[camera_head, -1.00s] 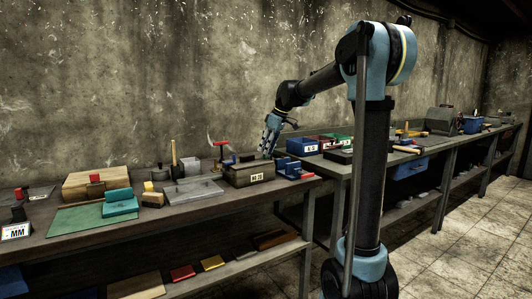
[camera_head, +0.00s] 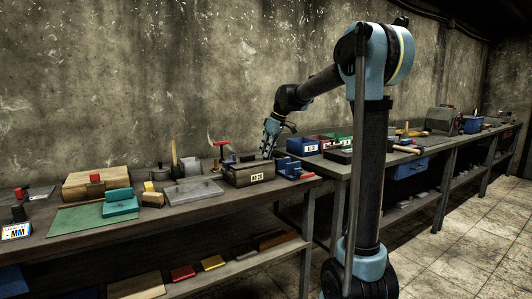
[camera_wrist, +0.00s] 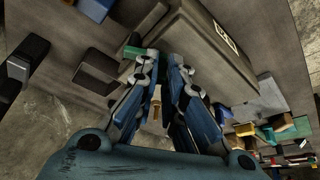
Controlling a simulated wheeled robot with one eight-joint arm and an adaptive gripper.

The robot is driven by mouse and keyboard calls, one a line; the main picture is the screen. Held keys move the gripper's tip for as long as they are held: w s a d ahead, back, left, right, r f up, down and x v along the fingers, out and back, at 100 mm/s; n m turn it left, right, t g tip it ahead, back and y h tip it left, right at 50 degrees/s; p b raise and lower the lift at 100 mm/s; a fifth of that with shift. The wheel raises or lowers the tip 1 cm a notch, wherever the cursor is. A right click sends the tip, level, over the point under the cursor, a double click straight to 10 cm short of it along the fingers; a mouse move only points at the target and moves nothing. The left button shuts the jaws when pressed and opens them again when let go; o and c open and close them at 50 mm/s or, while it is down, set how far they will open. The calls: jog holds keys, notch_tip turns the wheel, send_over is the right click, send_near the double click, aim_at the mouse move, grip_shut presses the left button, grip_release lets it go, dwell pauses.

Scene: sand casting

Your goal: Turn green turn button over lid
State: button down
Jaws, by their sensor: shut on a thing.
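The labelled dark box (camera_head: 240,178) stands on the bench below my gripper, with its lid on. In the wrist view the box (camera_wrist: 205,50) lies at the upper middle, its white label to the right. The green turn button (camera_wrist: 140,53) shows as a small green piece at the fingertips, beside the box edge. My gripper (camera_wrist: 160,62) is shut on it, and the fingers hide part of it. In the head view my gripper (camera_head: 268,152) points down at the box's far right end, and the button is hidden there.
Blue holders (camera_head: 288,168) stand close to the right of the box. A grey plate (camera_head: 193,191) lies to its left, and a red-handled tool (camera_head: 220,143) stands behind it. A second bench with a blue bin (camera_head: 302,146) is to the right.

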jog(key=m, duration=0.2)
jog(key=a+m+t+h, duration=0.1)
jog(key=shift+w, duration=0.25)
jog(key=shift+w+a+m+t+h, duration=0.1)
jog(key=shift+a+m+t+h, duration=0.05)
jog(key=shift+m, duration=0.45)
jog(key=shift+w+a+m+t+h, duration=0.1)
jog(key=shift+a+m+t+h, duration=0.05)
jog(key=shift+m, duration=0.45)
jog(key=c, duration=1.7)
grip_release()
jog(key=shift+r, duration=0.15)
jog(key=v, duration=1.1)
jog(key=shift+d+r, duration=0.2)
jog(key=shift+r, duration=0.1)
